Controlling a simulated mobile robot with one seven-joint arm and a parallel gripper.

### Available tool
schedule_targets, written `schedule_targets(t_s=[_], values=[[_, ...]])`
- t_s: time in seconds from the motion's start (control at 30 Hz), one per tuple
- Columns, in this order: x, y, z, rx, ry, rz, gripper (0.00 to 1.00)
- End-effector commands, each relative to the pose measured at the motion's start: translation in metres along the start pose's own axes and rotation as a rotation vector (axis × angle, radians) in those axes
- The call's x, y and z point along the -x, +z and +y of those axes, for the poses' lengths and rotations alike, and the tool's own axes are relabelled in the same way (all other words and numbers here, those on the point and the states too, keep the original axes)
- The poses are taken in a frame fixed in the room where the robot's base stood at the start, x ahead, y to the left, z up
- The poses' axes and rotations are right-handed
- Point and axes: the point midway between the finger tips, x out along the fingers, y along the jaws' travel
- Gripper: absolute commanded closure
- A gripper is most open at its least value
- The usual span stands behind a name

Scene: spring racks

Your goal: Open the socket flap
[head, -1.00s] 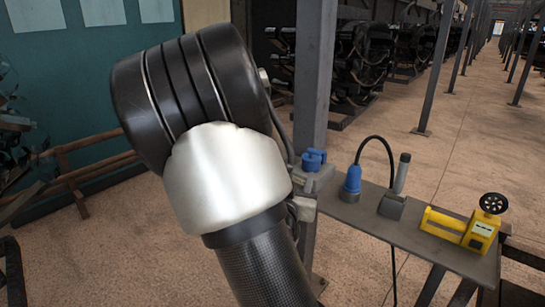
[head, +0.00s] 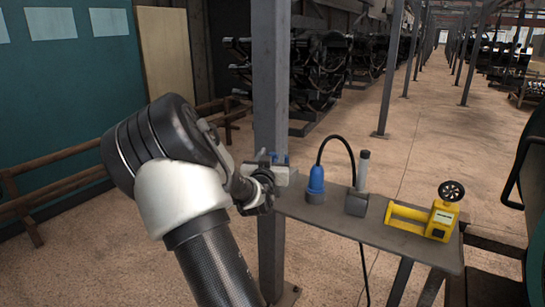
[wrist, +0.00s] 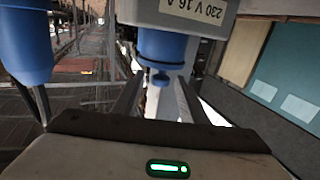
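The socket is a grey box (head: 286,177) on the post, with a blue flap (head: 281,158) partly hidden behind my gripper (head: 262,188) in the head view. In the wrist view the grey box (wrist: 185,12) appears upside down with a "230 V 16 A" label. The blue flap (wrist: 163,48) with its small tab (wrist: 160,78) is below it. My gripper (wrist: 158,88) is open, with one finger on each side of the tab. I cannot tell whether the fingers touch it. The flap looks closed.
A blue plug (head: 316,184) with a black cable stands on the grey shelf (head: 385,228), right of the socket. A grey handled tool (head: 359,190) and a yellow device (head: 430,217) are farther right. The steel post (head: 271,90) stands behind the socket.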

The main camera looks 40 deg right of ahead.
Motion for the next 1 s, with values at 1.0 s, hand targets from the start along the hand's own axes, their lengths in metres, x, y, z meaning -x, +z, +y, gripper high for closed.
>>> schedule_targets(t_s=[1.0], values=[[-0.0115, -0.0032, 0.0004, -0.009, 0.000, -0.019, 1.00]])
